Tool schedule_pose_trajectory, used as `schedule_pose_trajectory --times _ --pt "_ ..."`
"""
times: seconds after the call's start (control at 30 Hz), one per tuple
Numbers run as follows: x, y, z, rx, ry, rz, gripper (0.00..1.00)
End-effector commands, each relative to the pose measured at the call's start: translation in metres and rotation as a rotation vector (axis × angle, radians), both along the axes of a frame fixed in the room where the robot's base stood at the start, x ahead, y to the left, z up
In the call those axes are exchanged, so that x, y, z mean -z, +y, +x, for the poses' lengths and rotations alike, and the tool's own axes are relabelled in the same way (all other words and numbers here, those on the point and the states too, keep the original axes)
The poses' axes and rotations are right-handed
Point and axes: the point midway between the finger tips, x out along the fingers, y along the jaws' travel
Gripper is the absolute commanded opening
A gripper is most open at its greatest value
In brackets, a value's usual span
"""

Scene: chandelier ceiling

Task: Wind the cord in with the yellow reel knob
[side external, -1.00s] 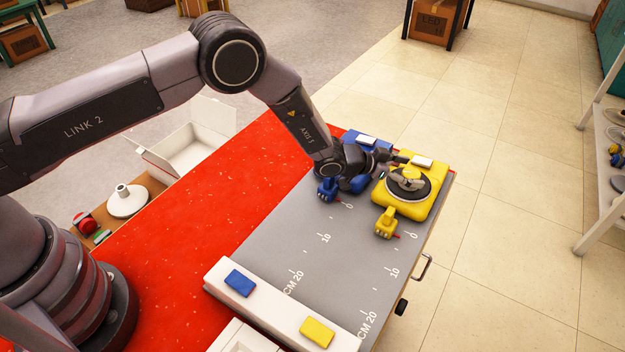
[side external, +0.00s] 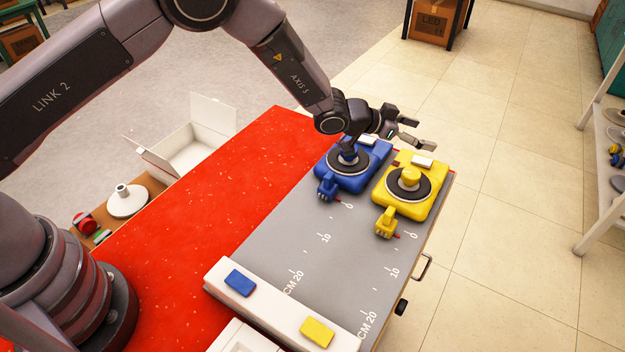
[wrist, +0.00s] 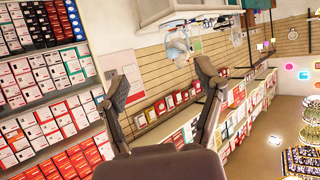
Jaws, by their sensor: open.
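The yellow reel (side external: 431,197) sits at the far right end of the grey board, with its yellow knob (side external: 409,175) upright on a dark disc. The yellow hand-shaped piece (side external: 386,222) is close in front of the reel, near the 0 mark. The blue reel (side external: 377,179) stands to its left with its own hand-shaped piece (side external: 327,187). My gripper (side external: 426,133) is open and empty, raised above and behind the reels and turned sideways. The wrist view shows its spread fingers (wrist: 166,95) with shelves beyond and no reel.
The grey board (side external: 290,230) carries centimetre scales and lies beside a red surface (side external: 200,240). A white end bar (side external: 280,300) holds a blue and a yellow block. An open white box (side external: 190,155) and a white funnel-like piece (side external: 127,202) are at left.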

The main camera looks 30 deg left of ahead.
Motion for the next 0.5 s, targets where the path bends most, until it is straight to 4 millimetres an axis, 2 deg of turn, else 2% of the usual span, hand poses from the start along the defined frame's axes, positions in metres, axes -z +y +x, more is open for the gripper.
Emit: schedule_pose_trajectory --times 0.17,0.37,0.5 --pt "-0.05 0.0 0.001 0.0 -0.008 -0.005 0.68" --pt "-0.025 0.041 0.007 -0.26 0.184 -0.031 0.68" --pt "0.0 0.076 -0.002 -0.488 0.38 -0.07 0.68"
